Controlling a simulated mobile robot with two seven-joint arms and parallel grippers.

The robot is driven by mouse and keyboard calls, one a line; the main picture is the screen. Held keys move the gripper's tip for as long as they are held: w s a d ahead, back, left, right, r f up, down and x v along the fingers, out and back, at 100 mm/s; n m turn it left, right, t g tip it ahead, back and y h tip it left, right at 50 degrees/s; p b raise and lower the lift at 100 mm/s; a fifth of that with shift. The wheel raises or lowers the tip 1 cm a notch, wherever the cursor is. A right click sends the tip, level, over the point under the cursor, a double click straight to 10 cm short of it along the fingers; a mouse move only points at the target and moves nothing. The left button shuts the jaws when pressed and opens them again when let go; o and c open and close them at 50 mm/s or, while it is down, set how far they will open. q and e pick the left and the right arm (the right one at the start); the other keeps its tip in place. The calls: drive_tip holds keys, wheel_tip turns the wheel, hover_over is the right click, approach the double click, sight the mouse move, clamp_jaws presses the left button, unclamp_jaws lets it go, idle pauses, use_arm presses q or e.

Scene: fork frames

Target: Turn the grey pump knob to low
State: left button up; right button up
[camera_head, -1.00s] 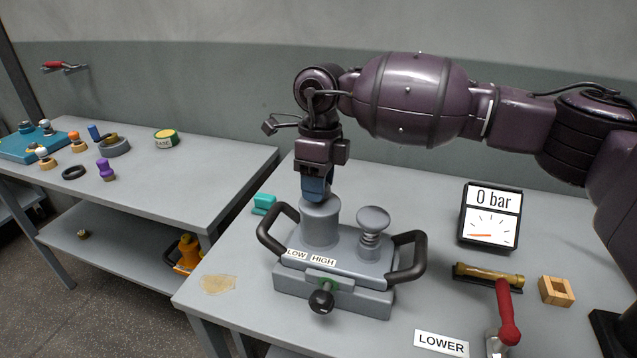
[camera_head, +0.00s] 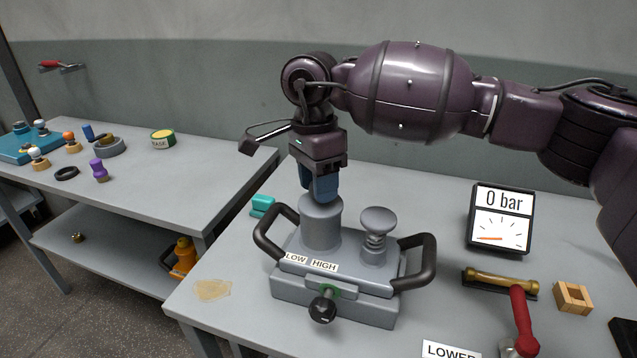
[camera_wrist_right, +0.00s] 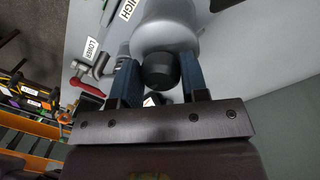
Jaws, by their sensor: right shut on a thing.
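The grey pump (camera_head: 345,310) stands on the right-hand table. It has a tall grey cylinder (camera_head: 320,228) and LOW (camera_head: 296,258) and HIGH (camera_head: 324,265) labels. My right gripper (camera_head: 320,195) points down onto the cylinder's top. In the right wrist view, its blue fingers (camera_wrist_right: 160,80) are on both sides of a dark round knob (camera_wrist_right: 159,70) on the cylinder (camera_wrist_right: 165,35), shut on it. The head view hides this knob behind the fingers, and I cannot tell its setting. Another black knob (camera_head: 322,308) sticks out at the pump's front. My left gripper is not in view.
Two black handles (camera_head: 417,262) flank the pump, and a grey mushroom-shaped plunger (camera_head: 378,222) rises beside the cylinder. A gauge (camera_head: 500,218) reads 0 bar. A red lever (camera_head: 523,315), wooden block (camera_head: 573,297) and teal item (camera_head: 262,205) are nearby.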

drive_tip(key=shift+n, duration=0.5)
drive_tip(key=o, duration=0.9)
drive_tip(key=shift+o, duration=0.2)
drive_tip(key=shift+r, duration=0.1)
wheel_tip(320, 180, up, 11)
drive_tip(key=w, duration=0.1)
drive_tip(key=shift+a+f, duration=0.2)
drive_tip(key=shift+a, duration=0.15)
